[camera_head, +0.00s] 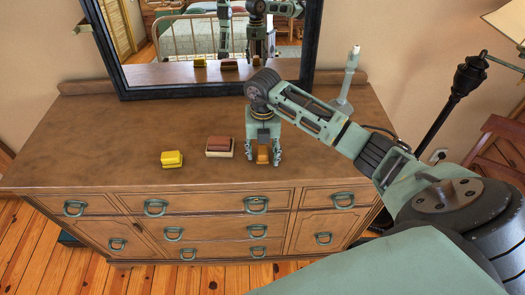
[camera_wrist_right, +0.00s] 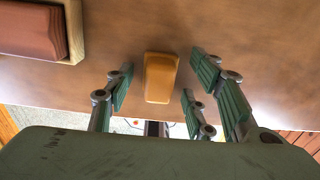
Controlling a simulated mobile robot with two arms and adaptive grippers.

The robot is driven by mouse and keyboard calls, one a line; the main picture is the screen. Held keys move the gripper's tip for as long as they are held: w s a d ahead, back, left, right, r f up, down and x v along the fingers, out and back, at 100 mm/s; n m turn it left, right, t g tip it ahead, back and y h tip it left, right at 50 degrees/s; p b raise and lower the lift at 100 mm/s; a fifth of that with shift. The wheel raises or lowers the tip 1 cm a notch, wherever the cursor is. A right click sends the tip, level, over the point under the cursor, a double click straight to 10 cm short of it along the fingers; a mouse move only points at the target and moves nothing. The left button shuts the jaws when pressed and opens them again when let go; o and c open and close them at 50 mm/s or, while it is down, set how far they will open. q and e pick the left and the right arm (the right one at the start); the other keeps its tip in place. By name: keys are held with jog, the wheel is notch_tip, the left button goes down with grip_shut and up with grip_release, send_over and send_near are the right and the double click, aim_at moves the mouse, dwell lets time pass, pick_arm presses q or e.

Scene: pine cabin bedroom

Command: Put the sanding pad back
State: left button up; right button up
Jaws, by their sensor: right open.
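A small orange block (camera_head: 262,154), perhaps the sanding pad, rests on the dresser top near its front edge. My right gripper (camera_head: 263,161) points down over it, open, with fingers on either side. In the right wrist view the orange block (camera_wrist_right: 161,78) lies between the open fingers (camera_wrist_right: 163,84), with a gap on each side. To its left, a reddish-brown block (camera_head: 219,143) sits in a shallow light wood tray (camera_head: 219,154). A yellow block (camera_head: 171,158) lies further left. Which of them is the sanding pad, I cannot tell for sure. My left gripper is not directly in view.
The wooden dresser (camera_head: 110,125) has drawers with ring handles in front. A black-framed mirror (camera_head: 215,90) stands at the back and reflects the blocks and my arms. A pale stand (camera_head: 347,85) is behind my right arm. The dresser's left part is clear.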

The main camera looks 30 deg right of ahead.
aim_at(263, 150)
jog(key=shift+r, duration=0.4)
notch_tip(263, 150, up, 12)
jog(key=b, duration=0.3)
jog(key=shift+f, duration=0.25)
jog(key=shift+c, duration=0.4)
dwell(0.5)
